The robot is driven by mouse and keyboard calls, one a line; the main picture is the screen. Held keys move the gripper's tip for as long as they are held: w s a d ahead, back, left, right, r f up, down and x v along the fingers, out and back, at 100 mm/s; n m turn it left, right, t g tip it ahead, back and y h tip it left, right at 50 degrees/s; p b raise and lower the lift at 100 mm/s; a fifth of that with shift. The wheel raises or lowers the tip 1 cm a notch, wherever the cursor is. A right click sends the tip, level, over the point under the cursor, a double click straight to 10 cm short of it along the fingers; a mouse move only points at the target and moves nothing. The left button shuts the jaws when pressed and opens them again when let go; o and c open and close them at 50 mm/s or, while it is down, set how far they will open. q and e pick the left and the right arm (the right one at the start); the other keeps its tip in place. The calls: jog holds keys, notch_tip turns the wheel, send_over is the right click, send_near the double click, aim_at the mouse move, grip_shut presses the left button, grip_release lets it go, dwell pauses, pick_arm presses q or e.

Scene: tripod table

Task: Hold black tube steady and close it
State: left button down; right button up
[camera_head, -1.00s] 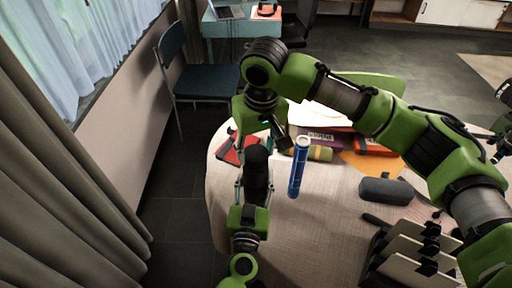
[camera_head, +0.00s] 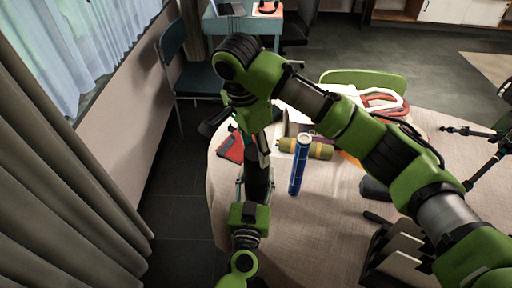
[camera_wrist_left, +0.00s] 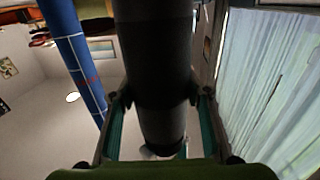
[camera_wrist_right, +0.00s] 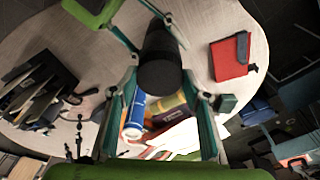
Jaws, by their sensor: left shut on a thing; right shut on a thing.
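The black tube (camera_head: 258,178) stands upright at the left side of the table. My left gripper (camera_head: 256,192) is shut around its lower part. In the left wrist view the dark tube (camera_wrist_left: 152,65) runs between both teal fingers. My right gripper (camera_head: 262,148) is at the tube's upper end. In the right wrist view its fingers (camera_wrist_right: 162,80) are shut on the dark round top end (camera_wrist_right: 160,74). I cannot tell where cap and tube body meet or whether there is a gap between them.
A blue tube (camera_head: 299,165) stands upright just right of the black tube. An olive roll (camera_head: 318,151) lies behind it. A red book (camera_head: 231,148) lies at the left edge. A dark rack (camera_head: 392,250) stands front right. The table's (camera_head: 325,225) front middle is clear.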

jog(key=m, duration=0.4)
jog(key=shift+w+g, duration=0.1)
jog(key=shift+g, duration=0.2)
jog(key=m+g, duration=0.1)
jog(key=m, duration=0.5)
jog(key=o, duration=0.9)
jog(key=shift+r, duration=2.25)
jog(key=shift+c, duration=0.5)
